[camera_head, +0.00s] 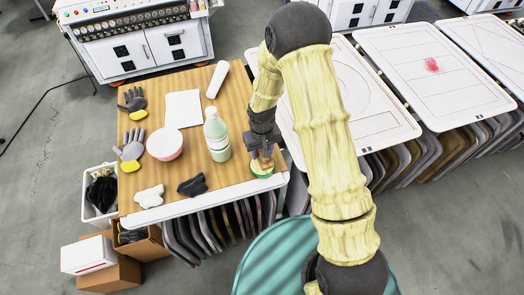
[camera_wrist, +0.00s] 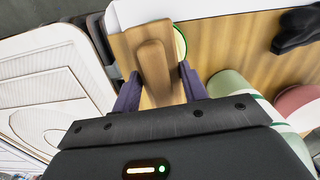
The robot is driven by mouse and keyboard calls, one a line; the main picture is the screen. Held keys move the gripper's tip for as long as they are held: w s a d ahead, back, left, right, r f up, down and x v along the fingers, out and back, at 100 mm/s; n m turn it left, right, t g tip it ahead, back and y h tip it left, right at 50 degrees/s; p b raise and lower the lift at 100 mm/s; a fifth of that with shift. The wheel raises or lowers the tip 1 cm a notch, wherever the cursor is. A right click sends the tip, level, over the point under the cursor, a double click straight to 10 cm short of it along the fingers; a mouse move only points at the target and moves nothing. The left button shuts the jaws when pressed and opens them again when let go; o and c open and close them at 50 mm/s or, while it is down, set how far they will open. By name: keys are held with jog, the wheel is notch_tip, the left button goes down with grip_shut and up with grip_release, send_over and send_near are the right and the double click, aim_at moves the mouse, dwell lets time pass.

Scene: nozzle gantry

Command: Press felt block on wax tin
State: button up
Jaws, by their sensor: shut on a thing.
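My gripper (camera_head: 262,147) points down at the front right corner of the wooden table. In the wrist view its two dark fingers (camera_wrist: 160,74) are shut on the felt block (camera_wrist: 152,62), a brown block with a raised grip. The wax tin (camera_head: 261,172), round with a green rim, is under the gripper in the head view. In the wrist view only a thin green and white arc of the tin (camera_wrist: 181,42) shows beside the block, which hides the rest. The block overlaps the tin, but I cannot tell whether they touch.
White-topped tables (camera_head: 382,124) stand to the right.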

jog(key=shift+r+p, duration=0.95)
jog(key=shift+r, duration=0.7)
